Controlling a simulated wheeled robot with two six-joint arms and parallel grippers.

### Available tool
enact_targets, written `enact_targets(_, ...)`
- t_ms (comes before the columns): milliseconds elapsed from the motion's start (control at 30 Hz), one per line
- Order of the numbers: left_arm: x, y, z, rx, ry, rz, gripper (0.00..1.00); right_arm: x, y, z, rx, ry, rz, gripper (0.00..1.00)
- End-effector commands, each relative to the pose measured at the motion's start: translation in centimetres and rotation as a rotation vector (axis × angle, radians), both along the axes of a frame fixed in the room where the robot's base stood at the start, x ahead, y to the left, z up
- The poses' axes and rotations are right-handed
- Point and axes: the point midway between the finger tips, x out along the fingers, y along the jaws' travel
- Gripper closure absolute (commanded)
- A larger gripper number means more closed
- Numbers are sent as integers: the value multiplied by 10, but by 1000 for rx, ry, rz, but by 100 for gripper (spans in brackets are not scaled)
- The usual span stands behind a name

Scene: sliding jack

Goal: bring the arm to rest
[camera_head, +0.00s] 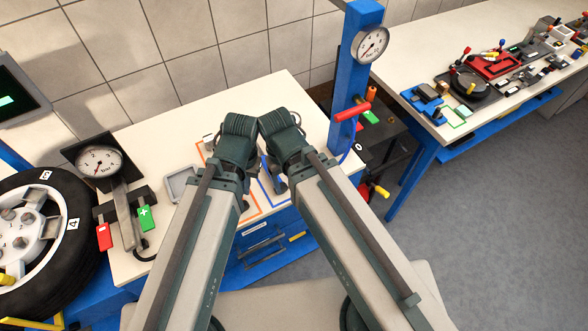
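My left arm reaches up from the bottom left. Its dark green end, with the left gripper (238,138), is over the white worktop. My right arm mirrors it from the bottom right, and its end, with the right gripper (282,137), is close beside the left one. The two ends nearly meet above the worktop (150,145). The fingers of both grippers are hidden or too unclear to show whether they are open or shut. No held object is visible in either.
A wheel (45,240) and a pressure gauge (100,162) stand at the left. A blue post (345,90) with a dial (370,45) and a red handle (352,111) stands right of the arm ends. A second bench (420,60) carries tools. The grey floor (480,220) at right is clear.

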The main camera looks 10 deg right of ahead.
Motion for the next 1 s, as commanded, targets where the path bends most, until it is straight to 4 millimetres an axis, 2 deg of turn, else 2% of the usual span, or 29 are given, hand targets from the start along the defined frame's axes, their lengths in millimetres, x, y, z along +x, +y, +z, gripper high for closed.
enact_targets(233,0,0,-8,0,0,0,100,1,0,-8,1,0,1,27)
enact_targets(500,0,0,-61,1,0,-4,100,1,0,-61,0,1,5,27)
enact_targets(600,0,0,-72,1,0,-5,100,1,0,-72,0,1,6,27)
enact_targets(1000,0,0,-68,1,0,-5,100,1,0,-68,0,1,6,27)
